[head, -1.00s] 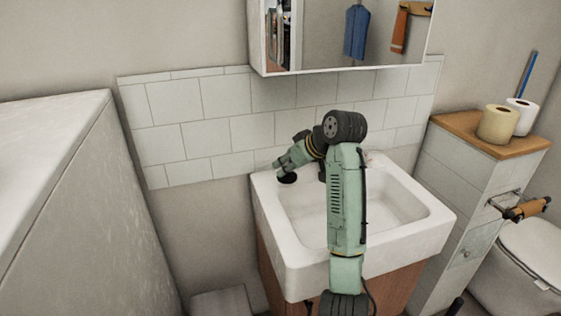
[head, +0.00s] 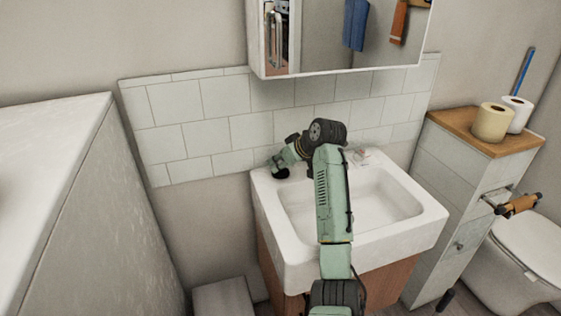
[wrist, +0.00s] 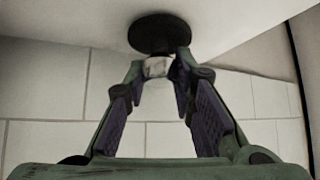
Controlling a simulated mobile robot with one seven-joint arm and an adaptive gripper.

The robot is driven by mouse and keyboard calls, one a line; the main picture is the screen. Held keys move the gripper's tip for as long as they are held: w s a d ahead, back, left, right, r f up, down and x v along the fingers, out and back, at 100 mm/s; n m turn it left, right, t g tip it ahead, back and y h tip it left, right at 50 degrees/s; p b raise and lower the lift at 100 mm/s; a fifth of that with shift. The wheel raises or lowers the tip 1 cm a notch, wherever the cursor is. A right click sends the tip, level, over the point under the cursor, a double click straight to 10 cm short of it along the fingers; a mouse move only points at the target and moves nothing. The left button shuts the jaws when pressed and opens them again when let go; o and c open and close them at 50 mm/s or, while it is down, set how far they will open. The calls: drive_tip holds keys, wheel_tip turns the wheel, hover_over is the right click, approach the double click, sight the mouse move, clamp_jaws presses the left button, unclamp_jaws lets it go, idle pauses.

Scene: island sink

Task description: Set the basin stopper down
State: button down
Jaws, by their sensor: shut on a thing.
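The basin stopper is a dark round disc (wrist: 160,34) with a pale knob (wrist: 157,67) in the wrist view. My gripper (wrist: 159,72) is shut on the knob, one fingertip on each side. The disc lies against the white basin surface in that view; whether it touches is unclear. In the head view, my gripper (head: 280,172) is over the back left corner of the white basin (head: 428,226), outside the bowl. It is small and dark there, and I cannot separate the stopper from the fingers.
A tiled splashback (head: 210,135) stands close behind, under a mirror cabinet (head: 340,38). A clear object (head: 362,155) sits on the basin's back rim, right of my arm. The left rim is clear. A cabinet with paper rolls (head: 492,122) stands right.

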drive_tip(key=shift+f, duration=0.2)
drive_tip(key=c, duration=1.4)
unclamp_jaws()
drive_tip(key=shift+o, duration=0.2)
drive_tip(key=shift+r, duration=0.1)
drive_tip(key=shift+r, duration=0.25)
drive_tip(key=shift+s+d+r+b, duration=0.15)
drive_tip(key=shift+s+d+b, duration=0.05)
drive_tip(key=shift+d+b, duration=0.1)
drive_tip(key=b+v, duration=0.3)
drive_tip(key=v, duration=0.8)
drive_tip(key=shift+s+a+r, duration=0.1)
drive_tip(key=shift+r, duration=0.05)
